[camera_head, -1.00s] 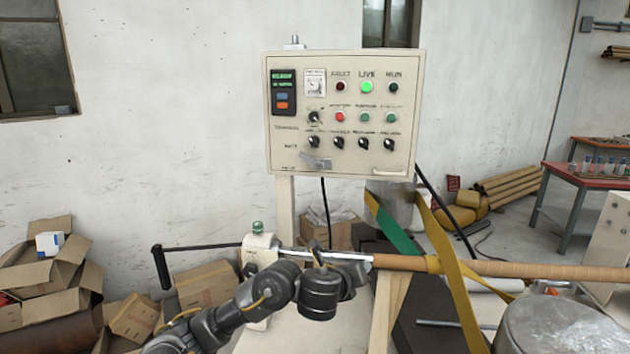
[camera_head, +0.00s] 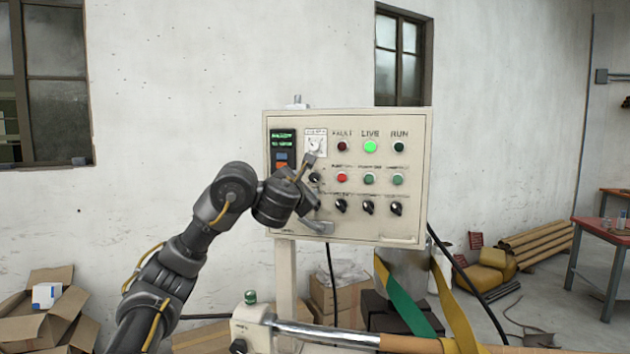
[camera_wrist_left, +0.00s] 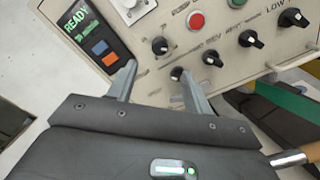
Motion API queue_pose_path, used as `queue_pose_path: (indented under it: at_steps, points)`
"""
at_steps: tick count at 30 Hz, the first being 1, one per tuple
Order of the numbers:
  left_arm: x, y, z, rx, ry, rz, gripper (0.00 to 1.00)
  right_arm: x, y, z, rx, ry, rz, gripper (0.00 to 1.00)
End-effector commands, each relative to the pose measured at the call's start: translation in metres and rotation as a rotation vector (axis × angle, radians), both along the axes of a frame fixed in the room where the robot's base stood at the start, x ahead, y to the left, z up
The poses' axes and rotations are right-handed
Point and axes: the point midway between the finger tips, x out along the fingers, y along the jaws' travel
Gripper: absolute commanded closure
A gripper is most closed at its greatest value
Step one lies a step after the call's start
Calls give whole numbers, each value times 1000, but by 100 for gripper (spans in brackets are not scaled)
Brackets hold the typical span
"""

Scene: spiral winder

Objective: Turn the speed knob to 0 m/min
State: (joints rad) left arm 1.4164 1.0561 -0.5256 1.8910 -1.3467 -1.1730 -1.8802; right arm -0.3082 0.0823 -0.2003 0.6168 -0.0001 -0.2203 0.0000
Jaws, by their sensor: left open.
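The cream control panel (camera_head: 360,230) stands ahead, with a knob (camera_head: 314,178) left of the red button and a bottom row of black knobs (camera_head: 368,208). I cannot read which is the speed knob. In the left wrist view the gripper (camera_wrist_left: 160,72) points at the panel. The upper knob (camera_wrist_left: 160,46) shows beyond the gap between the fingers, and the leftmost bottom knob (camera_wrist_left: 177,74) shows beside the right finger. Nothing is held.
The green LIVE lamp (camera_head: 370,147) is lit. The display (camera_wrist_left: 77,23) reads READY. The winder shaft (camera_head: 330,334) and yellow strap (camera_head: 455,305) lie below.

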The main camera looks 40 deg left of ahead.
Motion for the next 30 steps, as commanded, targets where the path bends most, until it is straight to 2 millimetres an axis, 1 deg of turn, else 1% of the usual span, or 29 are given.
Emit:
queue_pose_path:
  at_steps: [7,13,21,25,30]
  points:
    - [21,12,-3,-2,0,2,50,8,0,-7,0,-10,0,64]
    - [46,24,-1,-2,0,0,50,10,0,-4,1,-13,-1,64]
    - [78,40,1,-3,0,-3,50,10,2,7,2,-14,-1,64]
    - [88,45,1,-3,-1,-3,50,10,3,10,4,-13,-2,64]
    - [92,48,0,-1,-3,-4,50,10,4,10,5,-13,-3,64]
